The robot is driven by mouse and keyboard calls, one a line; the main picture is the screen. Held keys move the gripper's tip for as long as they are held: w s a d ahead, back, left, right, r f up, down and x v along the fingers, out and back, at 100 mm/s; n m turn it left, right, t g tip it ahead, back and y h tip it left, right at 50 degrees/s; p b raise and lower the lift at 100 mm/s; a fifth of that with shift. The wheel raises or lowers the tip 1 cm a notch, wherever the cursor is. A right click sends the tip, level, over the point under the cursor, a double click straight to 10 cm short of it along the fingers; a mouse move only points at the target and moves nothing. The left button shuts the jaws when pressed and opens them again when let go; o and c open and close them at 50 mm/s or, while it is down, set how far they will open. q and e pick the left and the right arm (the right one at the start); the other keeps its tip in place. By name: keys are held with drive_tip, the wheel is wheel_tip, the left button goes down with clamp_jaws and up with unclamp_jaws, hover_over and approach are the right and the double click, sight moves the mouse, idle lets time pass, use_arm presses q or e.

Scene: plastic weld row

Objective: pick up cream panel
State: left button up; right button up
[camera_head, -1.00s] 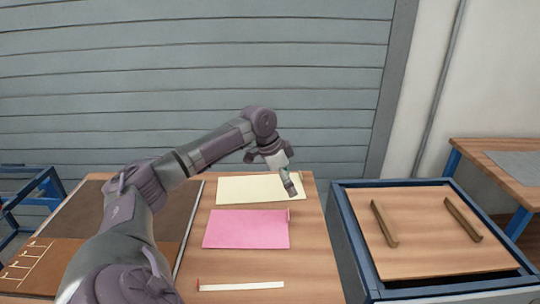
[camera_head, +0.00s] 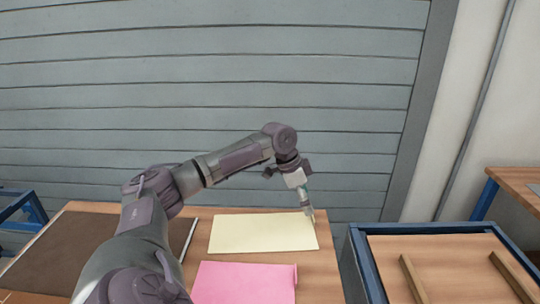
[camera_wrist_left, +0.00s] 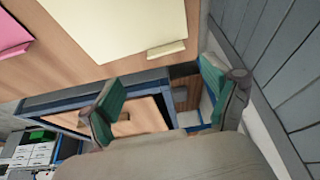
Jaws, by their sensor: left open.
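The cream panel (camera_head: 262,233) lies flat on the wooden table (camera_head: 333,280), towards its far side. My left gripper (camera_head: 310,216) is over the panel's right end in the head view. In the left wrist view, the cream panel (camera_wrist_left: 120,25) shows at the top with a small raised strip (camera_wrist_left: 166,49) along its edge. My left gripper (camera_wrist_left: 155,95) has its two green-padded fingers spread wide with nothing between them. The panel's strip lies beyond the fingertips. Whether the fingers touch the panel cannot be told. My right gripper is not in view.
A pink panel (camera_head: 243,283) lies on the table in front of the cream one. A dark brown mat (camera_head: 70,250) is at the left. A blue-framed bench (camera_head: 365,262) with two wooden bars stands at the right. A grey slatted wall (camera_head: 200,80) rises behind.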

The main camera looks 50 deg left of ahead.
sight(311, 220)
use_arm(q)
drive_tip(key=x, duration=0.6)
drive_tip(key=shift+w+a+f, duration=0.2)
drive_tip(key=shift+w+a, duration=0.05)
drive_tip(key=shift+w, duration=0.15)
drive_tip(key=c, duration=1)
